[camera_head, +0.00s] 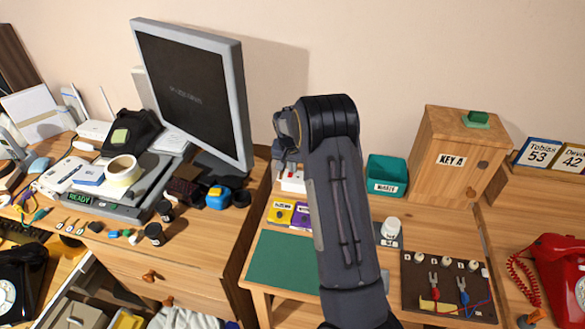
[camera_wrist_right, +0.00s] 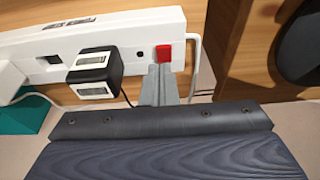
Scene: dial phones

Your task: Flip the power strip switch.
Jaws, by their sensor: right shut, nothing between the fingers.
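The white power strip (camera_wrist_right: 110,45) runs across the top of the right wrist view, with a red switch (camera_wrist_right: 164,53) near its right end. My right gripper (camera_wrist_right: 160,72) is shut and empty. Its fingertips are at the lower edge of the red switch; I cannot tell whether they touch it. In the head view the right gripper (camera_head: 284,158) points down over a small part of the strip (camera_head: 292,184), and my right arm hides much around it. The switch's tilt is not clear. My left gripper is not in view.
A black plug adapter (camera_wrist_right: 94,74) and a white plug (camera_wrist_right: 9,82) sit in the strip. A white cable (camera_wrist_right: 194,60) passes right of the switch. A monitor (camera_head: 195,90) stands left of my arm, and a green bin (camera_head: 388,172) and wooden key cabinet (camera_head: 452,160) stand right.

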